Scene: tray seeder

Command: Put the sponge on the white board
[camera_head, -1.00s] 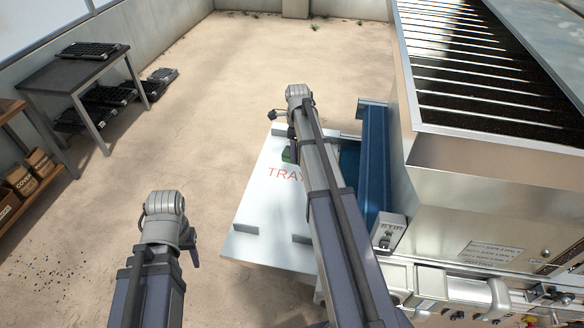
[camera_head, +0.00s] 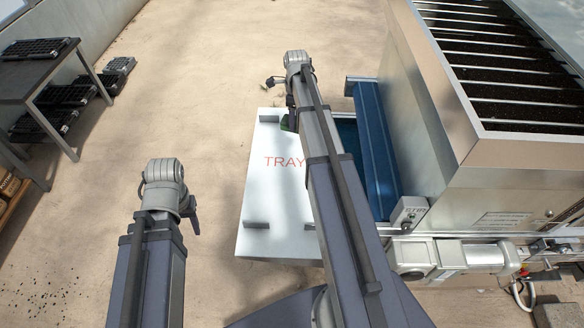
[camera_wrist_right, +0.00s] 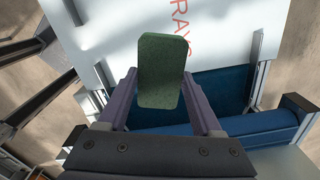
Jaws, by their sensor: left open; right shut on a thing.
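A green sponge (camera_wrist_right: 161,70) is held between the two fingers of my right gripper (camera_wrist_right: 160,88) in the right wrist view. In the head view only a bit of the sponge (camera_head: 289,123) shows beside my right arm, over the far part of the white board. The white board (camera_head: 262,190) has red "TRAY" lettering, partly hidden by my right arm. It also shows in the right wrist view (camera_wrist_right: 222,48), behind the sponge. I cannot tell the height of the sponge above it. My left gripper (camera_head: 192,212) is open and empty, left of the board; its fingers barely show.
A blue conveyor part (camera_head: 375,140) lies right of the board, beside the metal seeder machine (camera_head: 430,110). A dark table (camera_head: 35,75) with black trays is far left. The floor between is clear.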

